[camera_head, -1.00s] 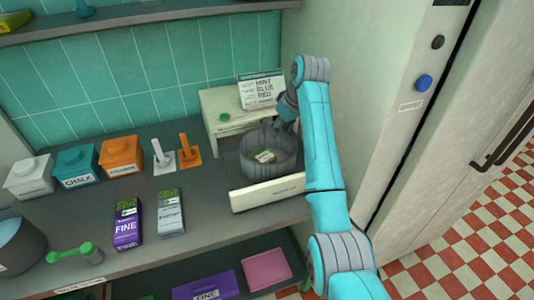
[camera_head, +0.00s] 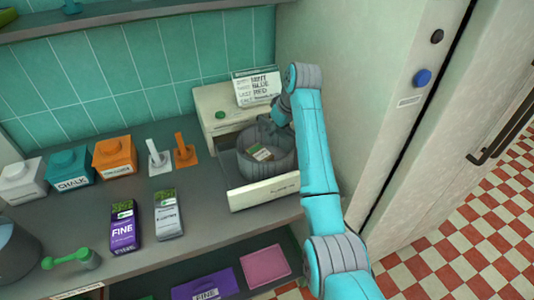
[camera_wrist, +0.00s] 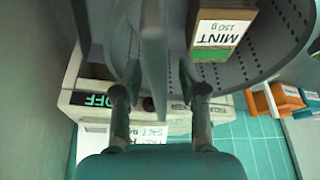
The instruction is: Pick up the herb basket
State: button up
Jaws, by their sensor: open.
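The herb basket (camera_head: 281,163) is a round dark grey tub standing in the pulled-out drawer of a cream machine. Inside it lies a small box, labelled MINT (camera_wrist: 222,32) in the wrist view. My gripper (camera_head: 281,117) is at the basket's far right rim. In the wrist view the open gripper (camera_wrist: 157,88) has its fingers on either side of a grey upright part of the basket. I cannot tell whether they touch it. In the head view my wrist partly hides the fingers.
The cream machine (camera_head: 213,103) carries a sign (camera_head: 258,88) and a green button. The drawer front (camera_head: 263,192) stands before the basket. A tall pale cabinet (camera_head: 360,110) is close on the right. Canisters (camera_head: 115,157) and packets (camera_head: 168,214) stand to the left on the counter.

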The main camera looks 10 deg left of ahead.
grip_shut()
jog(key=shift+r, duration=0.1)
dwell(0.4)
